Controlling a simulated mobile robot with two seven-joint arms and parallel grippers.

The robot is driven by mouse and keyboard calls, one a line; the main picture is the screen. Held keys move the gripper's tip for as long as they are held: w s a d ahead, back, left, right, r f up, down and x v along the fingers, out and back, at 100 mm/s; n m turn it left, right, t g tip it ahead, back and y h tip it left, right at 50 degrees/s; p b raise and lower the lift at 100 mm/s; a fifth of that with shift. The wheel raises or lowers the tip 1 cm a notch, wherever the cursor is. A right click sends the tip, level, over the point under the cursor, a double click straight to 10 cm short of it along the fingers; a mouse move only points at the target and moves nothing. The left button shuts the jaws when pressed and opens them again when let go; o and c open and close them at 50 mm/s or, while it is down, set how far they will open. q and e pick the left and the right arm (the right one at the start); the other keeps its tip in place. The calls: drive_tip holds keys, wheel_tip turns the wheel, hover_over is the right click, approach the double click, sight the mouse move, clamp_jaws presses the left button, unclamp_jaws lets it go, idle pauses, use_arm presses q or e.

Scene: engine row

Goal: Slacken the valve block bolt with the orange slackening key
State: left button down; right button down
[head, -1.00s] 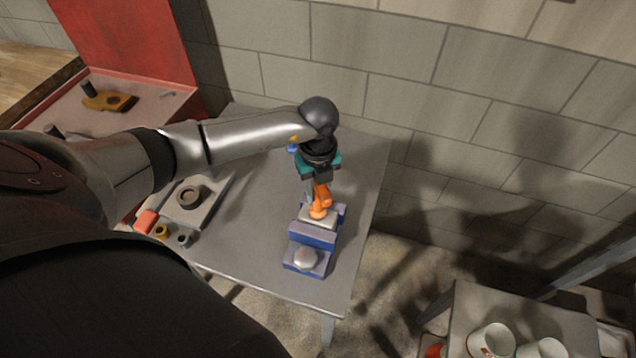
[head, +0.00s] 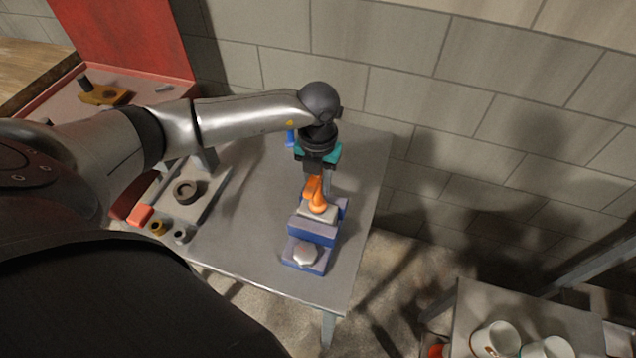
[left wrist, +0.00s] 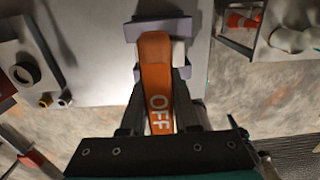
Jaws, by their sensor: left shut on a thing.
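The orange key (head: 313,188), lettered OFF in the left wrist view (left wrist: 155,72), stands with its lower end at the pale top of a blue block (head: 312,234) on the grey table. I take this block to be the valve block. The bolt under the key is hidden, so I cannot tell how the key sits on it. My left gripper (head: 318,180) is above the block, shut on the key's handle; its two dark fingers flank the handle in the left wrist view (left wrist: 158,85). My right gripper is not in view.
A pale rounded knob (head: 305,254) sits on the block's lower front step. A grey plate with a dark ring (head: 186,192) and several small parts lie to the left. A side table (head: 460,305) with white mugs (head: 494,339) stands at lower right. Block wall behind.

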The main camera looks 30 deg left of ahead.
use_arm(q)
drive_tip(key=shift+r, duration=0.1)
drive_tip(key=n+p, duration=0.2)
drive_tip(key=n, duration=0.3)
drive_tip(key=shift+r+n+p, duration=0.1)
drive_tip(key=shift+n+p, duration=0.25)
drive_tip(key=shift+n, duration=0.05)
drive_tip(key=n+p, duration=0.2)
drive_tip(key=n, duration=0.2)
drive_tip(key=shift+n, duration=1.5)
drive_tip(key=n, duration=0.4)
drive_tip(key=shift+n, duration=0.3)
